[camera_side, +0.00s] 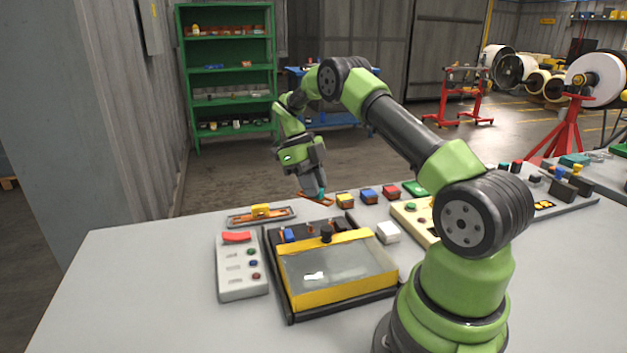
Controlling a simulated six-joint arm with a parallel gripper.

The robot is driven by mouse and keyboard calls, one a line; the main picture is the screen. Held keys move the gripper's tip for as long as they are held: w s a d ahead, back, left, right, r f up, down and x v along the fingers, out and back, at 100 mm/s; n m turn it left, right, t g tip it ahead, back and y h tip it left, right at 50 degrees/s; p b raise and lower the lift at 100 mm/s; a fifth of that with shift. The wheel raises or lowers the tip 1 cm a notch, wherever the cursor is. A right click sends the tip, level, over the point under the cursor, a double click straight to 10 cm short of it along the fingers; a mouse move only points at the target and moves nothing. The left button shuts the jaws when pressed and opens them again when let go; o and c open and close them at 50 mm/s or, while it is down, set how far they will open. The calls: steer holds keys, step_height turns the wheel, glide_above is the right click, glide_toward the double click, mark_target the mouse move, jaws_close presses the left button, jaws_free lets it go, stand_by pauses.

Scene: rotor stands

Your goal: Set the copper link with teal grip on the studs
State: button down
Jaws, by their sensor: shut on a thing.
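My gripper (314,183) is shut on the teal grip of the copper link (314,199). The link is a flat orange-brown bar, held above the far part of the bench, near the back of the yellow-framed box. The gripper's fingers and the teal grip are small here, and I cannot make out the exact grasp. Another orange-brown piece with a yellow grip (261,211) lies on a grey tray at the far left. I cannot clearly pick out the studs; dark and orange parts show behind the box's lid.
The yellow-framed box (339,291) with a clear lid stands mid-bench. A grey button panel (240,268) is to its left. A white block (388,232) and yellow, blue, red and green blocks stand right of the held link. The bench's left front is clear.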

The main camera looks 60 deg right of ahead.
mark_target(313, 199)
steer(key=shift+s+a+f+m+t+y, duration=0.25)
steer(key=shift+a+f+m+y, duration=0.3)
steer(key=shift+m, duration=0.65)
steer(key=shift+s+a+f+m+t+y, duration=0.25)
steer(key=shift+f+m, duration=0.45)
steer(key=shift+m, duration=0.5)
steer(key=shift+s+a+f+m+t+y, duration=0.2)
steer(key=shift+a+f+m+y, duration=0.3)
steer(key=shift+m, duration=0.7)
steer(key=shift+d+f, duration=0.15)
steer(key=shift+f, duration=0.3)
steer(key=shift+f, duration=0.65)
steer(key=shift+f, duration=1.4)
steer(key=shift+c, duration=2.4)
jaws_free()
